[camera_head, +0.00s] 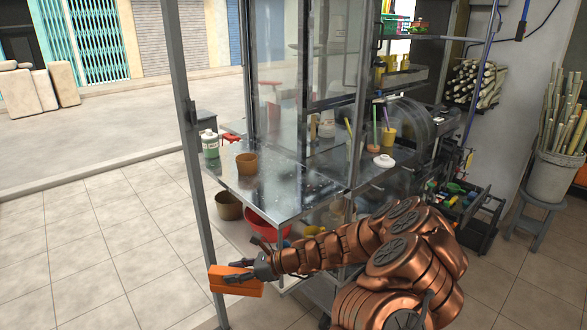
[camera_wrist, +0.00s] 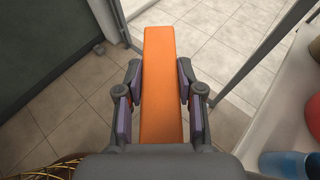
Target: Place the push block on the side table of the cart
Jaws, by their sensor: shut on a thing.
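The push block is an orange bar (camera_head: 236,287), held in my gripper (camera_head: 240,278) at the lower left of the arm in the head view. In the wrist view the orange block (camera_wrist: 161,80) lies lengthwise between the two fingers of my gripper (camera_wrist: 160,105), which are shut on its sides. The block is in the air, lower than the side table and beside the cart's thin grey post. The cart's side table (camera_head: 285,192) is a shiny metal top, above and to the right of the block in the head view. My arm covers part of the cart's lower right.
A brown cup (camera_head: 247,164) stands on the side table, with a white-and-green bottle (camera_head: 210,144) at its far left. Under it are a brown pot (camera_head: 229,205) and a red bowl (camera_head: 268,222). A grey post (camera_head: 193,165) rises at the cart's left. The table's front middle is clear.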

